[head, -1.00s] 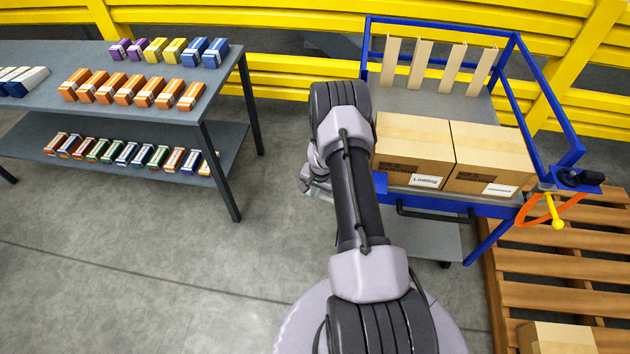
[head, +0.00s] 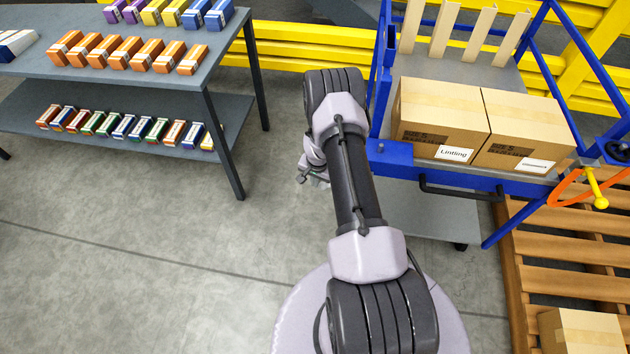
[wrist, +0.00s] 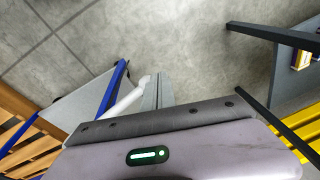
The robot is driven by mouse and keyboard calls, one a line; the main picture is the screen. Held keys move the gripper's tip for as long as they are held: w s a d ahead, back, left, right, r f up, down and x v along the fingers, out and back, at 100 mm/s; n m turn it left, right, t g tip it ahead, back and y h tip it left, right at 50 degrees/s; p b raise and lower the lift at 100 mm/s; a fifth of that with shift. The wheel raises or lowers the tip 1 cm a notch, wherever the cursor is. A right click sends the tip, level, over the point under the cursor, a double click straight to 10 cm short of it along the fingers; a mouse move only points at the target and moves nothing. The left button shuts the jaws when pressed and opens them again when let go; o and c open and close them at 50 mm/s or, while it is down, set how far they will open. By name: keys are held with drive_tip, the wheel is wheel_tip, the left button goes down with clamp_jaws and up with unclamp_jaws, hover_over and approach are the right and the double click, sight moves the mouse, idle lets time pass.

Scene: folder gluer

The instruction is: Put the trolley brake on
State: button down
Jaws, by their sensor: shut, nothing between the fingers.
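The trolley (head: 484,182) has a blue frame with a grey deck and stands right of my arm. At its right front corner is a yellow-ended lever (head: 597,192) beside a curved orange band (head: 566,191). The lever hangs tilted downward. No label shows whether this is the brake. My gripper (head: 308,177) is left of the trolley, well apart from the lever, and partly hidden by my arm. In the wrist view its fingers (wrist: 157,92) are shut and empty. A blue trolley part (wrist: 113,88) shows left of them there.
Two cartons (head: 440,115) and upright cardboard pieces (head: 478,32) are on the trolley. A wooden pallet (head: 560,252) lies at right with a carton (head: 585,335). A grey shelf table (head: 212,70) with small boxes stands at left. Yellow rails run behind. Floor at front left is clear.

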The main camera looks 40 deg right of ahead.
drive_tip(key=shift+s+f+b, duration=0.1)
drive_tip(key=shift+f+b, duration=0.4)
drive_tip(key=shift+f, duration=0.25)
drive_tip(key=shift+f, duration=0.1)
